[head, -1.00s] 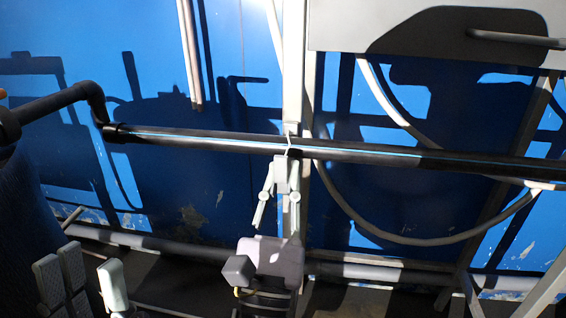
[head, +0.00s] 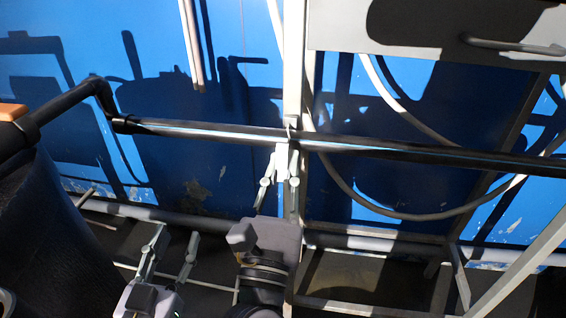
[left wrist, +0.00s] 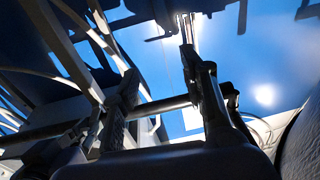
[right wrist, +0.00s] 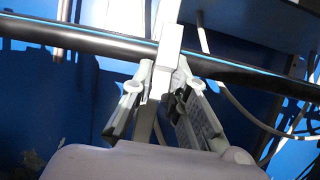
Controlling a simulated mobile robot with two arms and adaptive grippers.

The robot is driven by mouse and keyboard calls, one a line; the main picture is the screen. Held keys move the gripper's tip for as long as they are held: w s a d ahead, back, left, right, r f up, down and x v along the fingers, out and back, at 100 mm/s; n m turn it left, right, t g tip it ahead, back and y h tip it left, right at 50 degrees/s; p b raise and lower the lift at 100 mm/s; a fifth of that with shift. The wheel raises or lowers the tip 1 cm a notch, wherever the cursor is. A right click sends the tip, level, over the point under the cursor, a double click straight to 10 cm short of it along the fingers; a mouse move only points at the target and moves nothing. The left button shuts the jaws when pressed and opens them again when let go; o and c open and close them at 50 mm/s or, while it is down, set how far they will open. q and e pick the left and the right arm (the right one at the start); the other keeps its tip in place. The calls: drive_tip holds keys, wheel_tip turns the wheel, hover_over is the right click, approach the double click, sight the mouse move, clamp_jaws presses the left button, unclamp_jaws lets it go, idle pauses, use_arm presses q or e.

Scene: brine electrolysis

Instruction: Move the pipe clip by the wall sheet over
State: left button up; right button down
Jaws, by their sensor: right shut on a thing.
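The pipe clip (head: 290,128) is a small pale piece on the long black pipe (head: 220,130), in front of the light upright post. In the right wrist view the clip (right wrist: 169,45) is a pale block crossing the pipe. My right gripper (head: 281,160) is below the pipe, with its fingertips shut on the clip's lower part. The fingers partly hide the clip there. My left gripper (head: 176,235) is open and empty at the lower left, below the black pipe. Its spread fingers also show in the left wrist view (left wrist: 158,75). I cannot clearly make out the wall sheet's edge.
A blue wall (head: 185,95) stands close behind the pipe. A grey panel with a handle (head: 515,46) is at the upper right, above a looping hose (head: 420,216). A dark vessel (head: 60,240) fills the lower left. A grey pipe (head: 150,211) runs low along the wall.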

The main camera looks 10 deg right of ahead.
drive_tip(key=shift+r+g+p, duration=0.25)
drive_tip(key=shift+g+p, duration=0.05)
drive_tip(key=shift+p, duration=0.5)
use_arm(q)
drive_tip(key=s+a+f+g+y, duration=0.1)
drive_tip(key=s+f+g, duration=0.1)
drive_tip(key=f+g, duration=0.2)
drive_tip(key=s+a+f+g+y+p, duration=0.1)
drive_tip(key=s+a+f+g, duration=0.1)
drive_tip(key=f, duration=0.6)
drive_tip(key=shift+s+a+f+g+y, duration=0.15)
drive_tip(key=shift+s+f+g+y, duration=0.25)
drive_tip(key=shift+s+g, duration=0.55)
drive_tip(key=shift+w, duration=0.2)
use_arm(e)
drive_tip(key=c, duration=1.6)
unclamp_jaws()
drive_tip(key=shift+f, duration=0.1)
use_arm(q)
drive_tip(key=shift+r, duration=0.1)
use_arm(e)
drive_tip(key=shift+o, duration=0.2)
